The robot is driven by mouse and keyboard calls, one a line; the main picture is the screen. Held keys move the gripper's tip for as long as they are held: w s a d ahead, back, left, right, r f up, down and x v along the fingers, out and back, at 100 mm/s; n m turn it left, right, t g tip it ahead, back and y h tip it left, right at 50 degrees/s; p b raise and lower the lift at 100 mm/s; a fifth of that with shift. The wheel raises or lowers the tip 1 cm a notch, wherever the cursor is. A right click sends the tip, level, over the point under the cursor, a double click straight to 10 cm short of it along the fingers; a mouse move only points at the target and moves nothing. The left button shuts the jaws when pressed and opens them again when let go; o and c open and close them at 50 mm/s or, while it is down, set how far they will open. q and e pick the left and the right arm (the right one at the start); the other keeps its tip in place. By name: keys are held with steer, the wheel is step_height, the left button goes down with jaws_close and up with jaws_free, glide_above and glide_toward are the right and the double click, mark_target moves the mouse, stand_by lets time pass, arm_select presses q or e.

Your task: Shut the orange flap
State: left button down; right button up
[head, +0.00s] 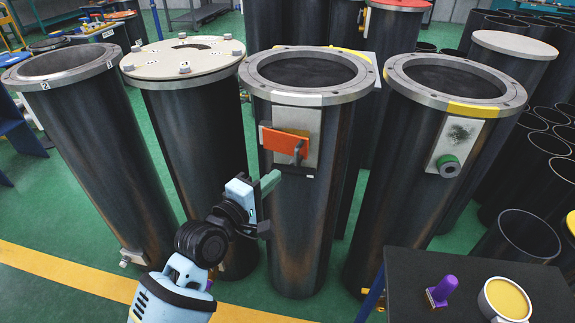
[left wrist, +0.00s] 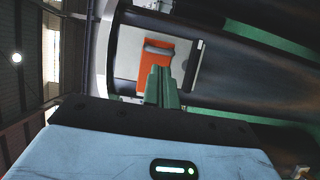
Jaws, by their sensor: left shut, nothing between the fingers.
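The orange flap (head: 284,142) is on a light grey plate (head: 309,126) near the top of the third cylinder from the left in the front row. It stands out at an angle from the plate, and a dark handle sits at its right side. In the left wrist view the flap (left wrist: 150,66) is ahead, partly hidden by my fingers. My left gripper (head: 270,182) has green fingers shut together with nothing between them. It is below and left of the flap in the head view; its fingers (left wrist: 163,86) overlap the flap in the left wrist view, and contact cannot be told.
Tall dark flanged cylinders stand on both sides: a lidded one (head: 185,60) at left and one with a green knob (head: 447,166) at right. A dark table (head: 405,285) at front right holds a purple item (head: 441,291) and a yellow-topped cup (head: 505,298). Green floor is free at front left.

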mark_target(297, 161)
arm_select(q)
steer(key=shift+x, duration=3.1)
steer(key=shift+w+d+r, duration=0.1)
steer(key=shift+w+d, duration=0.55)
steer(key=shift+d, duration=0.3)
steer(key=shift+w+d, duration=0.2)
steer(key=shift+s+a, duration=0.1)
